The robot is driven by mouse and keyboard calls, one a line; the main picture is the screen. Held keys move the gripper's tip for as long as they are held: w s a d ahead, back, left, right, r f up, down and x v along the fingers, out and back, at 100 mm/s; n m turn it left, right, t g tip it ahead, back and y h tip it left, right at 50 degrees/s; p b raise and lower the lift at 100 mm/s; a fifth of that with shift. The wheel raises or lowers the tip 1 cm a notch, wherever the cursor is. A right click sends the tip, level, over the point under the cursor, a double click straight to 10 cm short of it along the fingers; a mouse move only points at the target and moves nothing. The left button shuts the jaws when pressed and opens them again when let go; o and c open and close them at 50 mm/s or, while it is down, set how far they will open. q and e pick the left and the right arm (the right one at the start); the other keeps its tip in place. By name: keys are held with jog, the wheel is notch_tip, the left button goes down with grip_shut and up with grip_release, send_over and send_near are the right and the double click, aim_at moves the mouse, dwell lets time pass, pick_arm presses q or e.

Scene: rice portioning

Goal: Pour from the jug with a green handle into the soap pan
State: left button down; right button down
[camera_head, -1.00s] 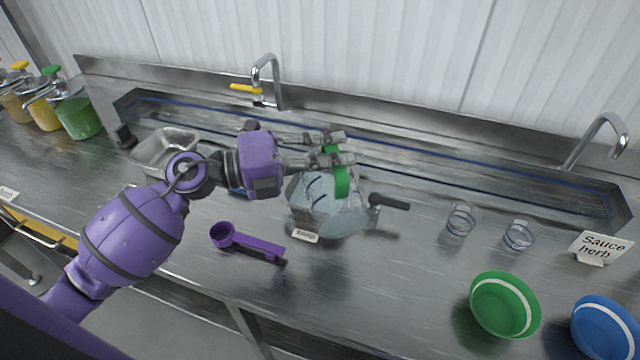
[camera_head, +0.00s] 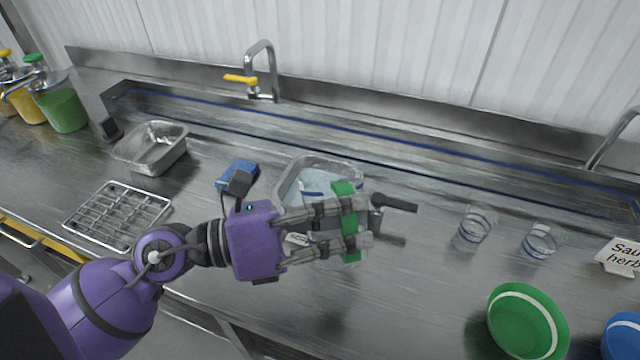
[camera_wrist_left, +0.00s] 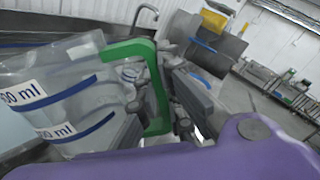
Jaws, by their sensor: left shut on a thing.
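The clear jug (camera_head: 318,183) has blue measuring lines and a green handle (camera_head: 343,188). My left gripper (camera_head: 352,222) is shut on that handle, with its fingers across it. The jug is at the front of a metal pan, partly hidden by my fingers. In the left wrist view the jug (camera_wrist_left: 65,100) shows close up with "ml" marks, beside the green handle (camera_wrist_left: 152,95). The pan (camera_head: 289,180) stands mid-counter behind my gripper; a small card (camera_head: 297,240), mostly covered, is in front of it. Whether liquid is flowing cannot be told. My right gripper is out of view.
Two clear cups (camera_head: 476,225) and a green bowl (camera_head: 525,325) stand to the right. A blue sponge (camera_head: 238,172), wire rack (camera_head: 118,215) and empty metal pan (camera_head: 150,148) lie left. A yellow-levered tap (camera_head: 262,75) stands behind.

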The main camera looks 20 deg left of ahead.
aim_at(353, 255)
pick_arm(q)
jog(key=f, duration=0.1)
jog(key=s+f+m+b, duration=0.1)
jog(key=shift+s+d+f+b, duration=0.15)
jog(key=shift+d+f+b, duration=0.15)
jog(key=shift+d+f, duration=0.1)
jog(key=shift+s+d+f+m, duration=0.1)
jog(key=shift+s+d+m, duration=0.3)
jog(key=shift+s+m, duration=0.4)
jog(key=f+m, duration=0.1)
jog(key=s+f+m+b, duration=0.1)
jog(key=f+m, duration=0.1)
jog(key=d+f+m, duration=0.1)
jog(key=shift+s+d+f, duration=0.1)
jog(key=shift+s+f, duration=0.1)
jog(key=shift+s, duration=0.15)
